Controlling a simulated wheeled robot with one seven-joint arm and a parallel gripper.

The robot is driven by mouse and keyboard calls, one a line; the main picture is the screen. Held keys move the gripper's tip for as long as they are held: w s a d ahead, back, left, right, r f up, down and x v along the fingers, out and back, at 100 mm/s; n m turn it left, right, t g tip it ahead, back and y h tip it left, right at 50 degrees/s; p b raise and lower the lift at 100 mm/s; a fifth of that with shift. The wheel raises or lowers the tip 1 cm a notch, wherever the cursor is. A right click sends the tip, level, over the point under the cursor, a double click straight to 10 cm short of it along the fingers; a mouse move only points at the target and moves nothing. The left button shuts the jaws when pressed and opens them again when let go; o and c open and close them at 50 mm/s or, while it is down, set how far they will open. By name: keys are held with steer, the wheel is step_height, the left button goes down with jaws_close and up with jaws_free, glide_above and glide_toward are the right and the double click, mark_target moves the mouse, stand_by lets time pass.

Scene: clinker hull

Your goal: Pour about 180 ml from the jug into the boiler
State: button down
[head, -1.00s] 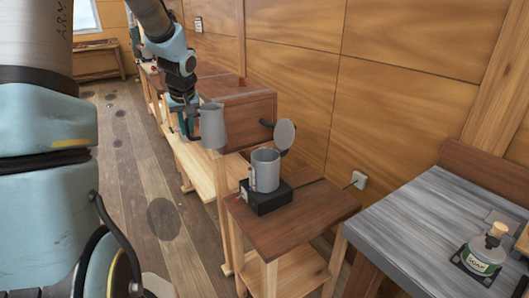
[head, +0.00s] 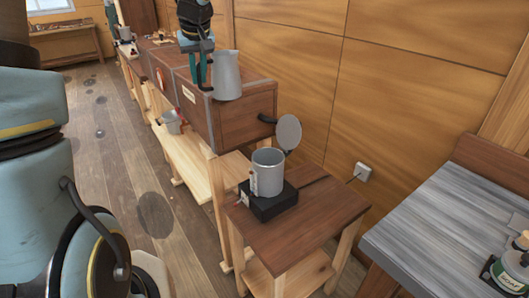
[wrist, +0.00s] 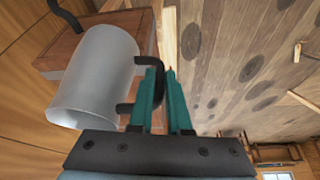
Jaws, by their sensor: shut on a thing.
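The grey metal jug (head: 228,76) hangs upright in the air in the head view, up and left of the boiler and apart from it. My gripper (head: 203,74), with teal fingers, is shut on the jug's dark handle (wrist: 140,72). The jug also fills the left of the wrist view (wrist: 95,78). The boiler (head: 267,178) is a grey cylinder on a black base, on a small wooden table. Its round lid (head: 288,131) stands open at the back right. The contents of the jug and boiler are hidden.
A long wooden chest (head: 247,113) stands behind and below the jug. A grey-topped bench (head: 440,225) with a labelled bottle (head: 513,270) is at the right. A wooden wall is close behind the boiler table (head: 315,215). The floor at left is open.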

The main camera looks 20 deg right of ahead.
mark_target(221, 69)
steer(key=shift+r, duration=0.1)
steer(key=s+d+t+y, duration=0.2)
steer(key=t, duration=0.1)
steer(key=s+d+r+t+y, duration=0.1)
steer(key=t+y, duration=0.1)
steer(key=shift+d+r, duration=0.1)
steer(key=shift+d, duration=0.15)
steer(key=shift+s+d+f+n+t+y+b, duration=0.1)
steer(key=shift+d+f+n+t+y+b, duration=0.2)
steer(key=shift+d+n+t+y, duration=0.15)
steer(key=shift+s+t+b, duration=0.1)
steer(key=shift+t+b, duration=0.15)
steer(key=shift+b, duration=0.7)
steer(key=n+y+b, duration=0.1)
steer(key=b, duration=0.1)
steer(key=t+b, duration=0.1)
steer(key=shift+s+d+r+n+y+b, duration=0.2)
steer(key=shift+s+r+n+y+b, duration=0.05)
steer(key=shift+r+n+y+b, duration=0.1)
steer(key=b, duration=0.2)
steer(key=n+t+y+b, duration=0.1)
steer(key=b, duration=0.1)
steer(key=shift+s+d+y, duration=0.1)
steer(key=shift+s+y, duration=0.2)
steer(key=shift+s+r+t+y+b, duration=0.2)
steer(key=shift+t+y+b, duration=0.1)
steer(key=shift+b, duration=0.5)
